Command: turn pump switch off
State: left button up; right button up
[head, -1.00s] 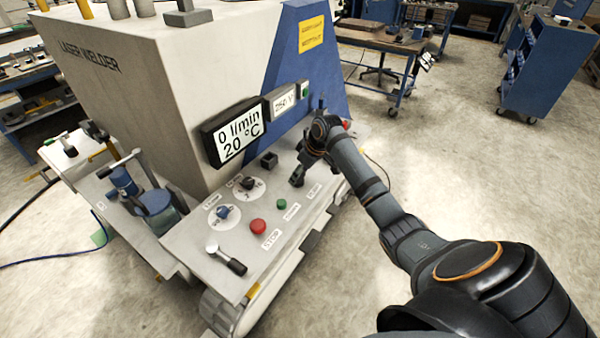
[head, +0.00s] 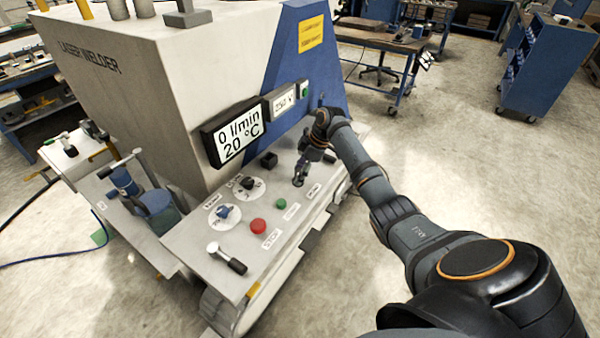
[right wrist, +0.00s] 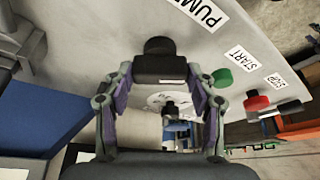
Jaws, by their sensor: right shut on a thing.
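The pump switch is a black knob (right wrist: 159,62) on the grey control panel, beside a label reading PUMP (right wrist: 202,11) in the right wrist view. My right gripper (right wrist: 160,78) has one finger on each side of the knob and is shut on it. In the head view my right gripper (head: 301,172) is low over the right part of the panel (head: 200,237), next to the labels. The knob is hard to make out there. My left gripper is not in view.
The panel also has a red stop button (head: 258,226), a green start button (head: 281,203), a blue dial knob (head: 223,211), a black dial knob (head: 247,183) and a lever (head: 228,259). A display (head: 236,132) reads 0 l/min and 20 °C.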

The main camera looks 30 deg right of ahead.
jog(key=n, duration=0.1)
jog(key=n+g+b, duration=0.1)
jog(key=shift+w+f+n, duration=0.15)
jog(key=shift+n, duration=0.25)
jog(key=n+g+b, duration=0.1)
jog(key=n+b, duration=0.1)
jog(key=shift+n+y+b, duration=0.3)
jog(key=shift+n+y, duration=0.1)
jog(key=n+b, duration=0.1)
jog(key=n, duration=0.1)
jog(key=n+g+b, duration=0.1)
jog(key=b, duration=0.1)
jog(key=shift+w+n+g+b, duration=0.15)
jog(key=shift+n+g+b, duration=0.15)
jog(key=shift+n, duration=0.1)
jog(key=shift+n+g+b, duration=0.4)
jog(key=shift+n+b, duration=0.6)
jog(key=shift+n, duration=0.1)
jog(key=o, duration=1.2)
jog(key=shift+c, duration=0.2)
jog(key=shift+r+h, duration=0.2)
jog(key=shift+h, duration=0.1)
